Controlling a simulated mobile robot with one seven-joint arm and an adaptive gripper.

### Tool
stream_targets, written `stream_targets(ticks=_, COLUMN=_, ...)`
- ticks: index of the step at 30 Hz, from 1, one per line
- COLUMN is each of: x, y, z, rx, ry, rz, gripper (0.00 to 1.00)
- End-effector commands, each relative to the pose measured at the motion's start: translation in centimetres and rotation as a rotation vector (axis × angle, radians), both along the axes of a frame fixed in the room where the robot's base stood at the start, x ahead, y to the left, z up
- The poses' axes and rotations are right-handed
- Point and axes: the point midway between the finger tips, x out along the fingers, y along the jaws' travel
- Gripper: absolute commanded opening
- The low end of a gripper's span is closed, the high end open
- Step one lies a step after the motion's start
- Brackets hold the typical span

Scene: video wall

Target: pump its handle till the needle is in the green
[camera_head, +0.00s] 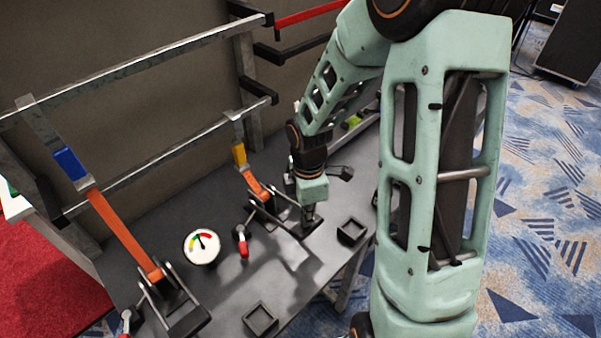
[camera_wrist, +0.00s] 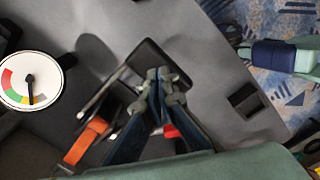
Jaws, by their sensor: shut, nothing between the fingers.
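A round white gauge (camera_head: 202,246) sits on the grey table; in the wrist view the gauge (camera_wrist: 31,80) is at the left edge. Its black needle points at the coloured band near the green; the exact colour under its tip is unclear. My gripper (camera_head: 309,222) is shut and empty, pointing down at the dark base of the yellow-gripped orange lever (camera_head: 257,186). In the wrist view the gripper (camera_wrist: 160,78) hides part of that base, and the orange lever (camera_wrist: 87,140) shows at lower left. A small red-gripped handle (camera_head: 243,242) lies between gauge and gripper.
A second orange lever with a blue grip (camera_head: 70,163) stands left on its own base. Shallow black square trays (camera_head: 260,320) and (camera_head: 351,232) lie near the table's front edge. Metal rails (camera_head: 150,65) run along the wall behind. Patterned carpet (camera_head: 540,200) lies right.

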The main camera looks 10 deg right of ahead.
Motion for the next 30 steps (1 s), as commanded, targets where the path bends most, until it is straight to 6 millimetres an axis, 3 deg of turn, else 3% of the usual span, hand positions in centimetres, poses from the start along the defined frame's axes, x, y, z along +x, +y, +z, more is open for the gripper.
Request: stream_targets(ticks=30, x=0.0, y=0.0, z=-8.7, rx=0.001, ry=0.001, rz=0.002, gripper=0.00)
